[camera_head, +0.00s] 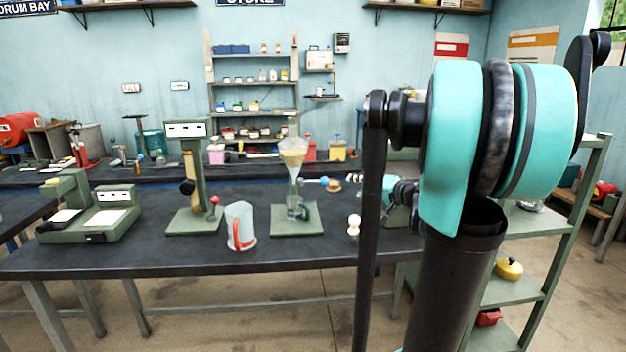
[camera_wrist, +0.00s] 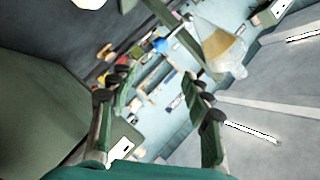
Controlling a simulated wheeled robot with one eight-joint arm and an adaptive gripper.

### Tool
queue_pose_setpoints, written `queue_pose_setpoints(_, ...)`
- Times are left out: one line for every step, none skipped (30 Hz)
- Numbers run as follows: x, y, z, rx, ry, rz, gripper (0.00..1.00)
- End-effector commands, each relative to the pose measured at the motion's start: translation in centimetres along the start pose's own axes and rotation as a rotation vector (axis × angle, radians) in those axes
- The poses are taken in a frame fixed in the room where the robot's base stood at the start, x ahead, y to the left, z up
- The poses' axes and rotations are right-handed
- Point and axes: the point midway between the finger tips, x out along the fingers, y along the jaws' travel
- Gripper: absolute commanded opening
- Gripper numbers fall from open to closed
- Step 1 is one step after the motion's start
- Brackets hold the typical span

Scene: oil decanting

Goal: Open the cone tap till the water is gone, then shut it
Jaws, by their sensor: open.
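The clear glass cone (camera_head: 293,152) holds a yellowish liquid and stands over a green base plate (camera_head: 285,231). A small glass vessel (camera_head: 294,211) is under its spout. A tap handle with a blue ball (camera_head: 324,181) points right from below the cone. In the wrist view the cone (camera_wrist: 222,48) is at the upper right and the blue ball (camera_wrist: 160,44) lies beyond my fingertips. My gripper (camera_wrist: 156,80) is open, with nothing between its fingers. In the head view my gripper (camera_head: 385,190) is right of the tap, apart from it and partly hidden by my arm.
A jug with a red handle (camera_head: 240,226) stands left of the base plate. A green column instrument (camera_head: 190,180) and a balance (camera_head: 90,220) are farther left. A small white figure-like object (camera_head: 353,226) stands to the right. The front strip of the dark bench (camera_head: 150,256) is clear.

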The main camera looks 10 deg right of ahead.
Motion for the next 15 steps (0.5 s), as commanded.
queue_pose_setpoints(0.2, 0.0, 0.0, 0.0, 0.0, -0.001, 0.49)
queue_pose_setpoints(0.4, 0.0, 0.0, 0.0, 0.0, -0.001, 0.49)
queue_pose_setpoints(0.7, 0.0, 0.0, 0.0, -0.001, -0.001, 0.49)
queue_pose_setpoints(1.0, 0.0, 0.0, 0.0, -0.001, -0.002, 0.49)
queue_pose_setpoints(1.4, 0.0, 0.0, 0.0, -0.002, -0.002, 0.49)
queue_pose_setpoints(2.0, -0.1, 0.1, 0.0, -0.003, -0.002, 0.49)
queue_pose_setpoints(2.5, -0.1, 0.1, 0.0, -0.003, -0.003, 0.49)
queue_pose_setpoints(3.1, -0.1, 0.1, 0.0, -0.003, -0.003, 0.49)
queue_pose_setpoints(3.9, -0.1, 0.1, 0.0, -0.003, -0.003, 0.49)
queue_pose_setpoints(4.5, -0.1, 0.0, 0.0, -0.003, -0.003, 0.49)
queue_pose_setpoints(5.1, -0.1, 0.1, -0.001, -0.004, -0.003, 0.49)
queue_pose_setpoints(5.9, -0.1, 0.1, -0.001, -0.004, -0.002, 0.49)
queue_pose_setpoints(6.5, -0.1, 0.1, -0.001, -0.004, -0.002, 0.49)
queue_pose_setpoints(7.1, -0.1, 0.1, -0.001, -0.004, -0.002, 0.49)
queue_pose_setpoints(7.9, -0.1, 0.1, 0.0, -0.003, -0.002, 0.49)
